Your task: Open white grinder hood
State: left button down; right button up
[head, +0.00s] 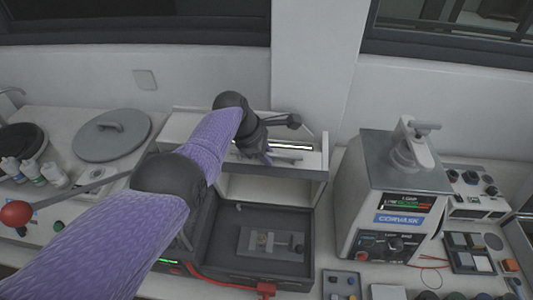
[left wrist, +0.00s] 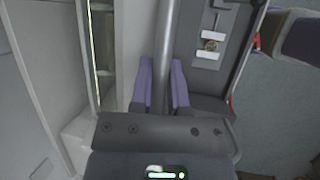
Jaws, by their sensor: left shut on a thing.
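The grinder has a white hood (head: 318,158) over a dark body with an open front. The hood stands raised, with a lit strip along its top. Below it the dark bed (head: 225,252) is exposed, with a grey vise-like fixture (head: 270,245) on it. My left gripper (head: 267,157) is at the hood's front edge. In the left wrist view its two purple fingers (left wrist: 162,85) are shut on a grey handle bar (left wrist: 166,30) that runs between them. My left arm covers the left side of the grinder. My right gripper is not in view.
A grey machine marked CORVASK (head: 400,190) stands to the right, with control boxes beyond it. At left are a round grey lid (head: 112,135), white bottles (head: 30,170) and a lever with a red ball (head: 16,214). A red handle (head: 265,288) is at the grinder's front.

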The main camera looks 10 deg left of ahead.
pick_arm(q)
jog(key=c, duration=0.6)
grip_release()
jog(key=shift+f, duration=0.1)
jog(key=shift+a+r+p, duration=0.1)
jog(key=shift+r+p, duration=0.3)
jog(key=p+v, duration=0.4)
jog(key=shift+r+p, duration=0.3)
jog(key=shift+r, duration=0.05)
jog(key=p+v, duration=0.1)
jog(key=v, duration=0.3)
jog(key=shift+s+a+r, duration=0.15)
jog(key=shift+a, duration=0.15)
